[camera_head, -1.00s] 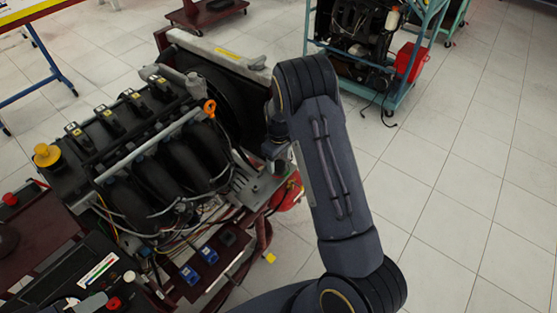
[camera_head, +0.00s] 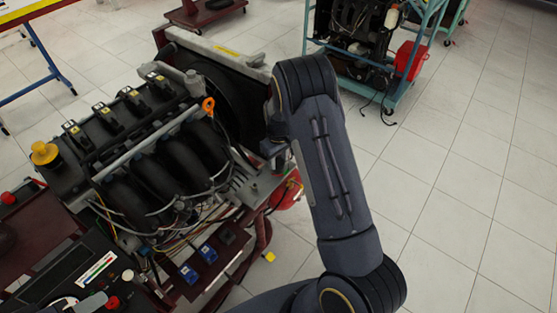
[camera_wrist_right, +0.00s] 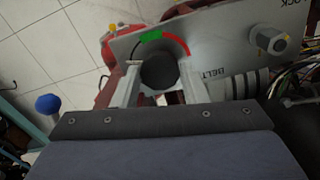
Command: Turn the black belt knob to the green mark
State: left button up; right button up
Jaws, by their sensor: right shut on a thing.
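The black belt knob (camera_wrist_right: 159,71) is round and sits on a grey metal panel (camera_wrist_right: 213,50) in the right wrist view. The green mark (camera_wrist_right: 152,35) is just above the knob, and a red arc (camera_wrist_right: 181,44) curves away to its right. The word BELT (camera_wrist_right: 222,79) is printed on the panel. My right gripper (camera_wrist_right: 161,82) is shut on the knob, one finger on each side. No pointer on the knob can be made out. In the head view my right arm hides the knob.
A bolt with a large nut (camera_wrist_right: 279,40) stands out from the panel at right. A blue ball-topped lever (camera_wrist_right: 48,104) is at left. The engine (camera_head: 150,150) on its stand fills the left of the head view. Tiled floor at right is open.

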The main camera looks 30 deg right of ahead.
aim_at(278, 162)
jog(key=shift+m, duration=0.6)
jog(key=o, duration=1)
jog(key=shift+c, duration=0.2)
jog(key=shift+r, duration=0.15)
notch_tip(278, 162, up, 8)
jog(key=shift+f, duration=0.2)
jog(key=shift+b, duration=0.35)
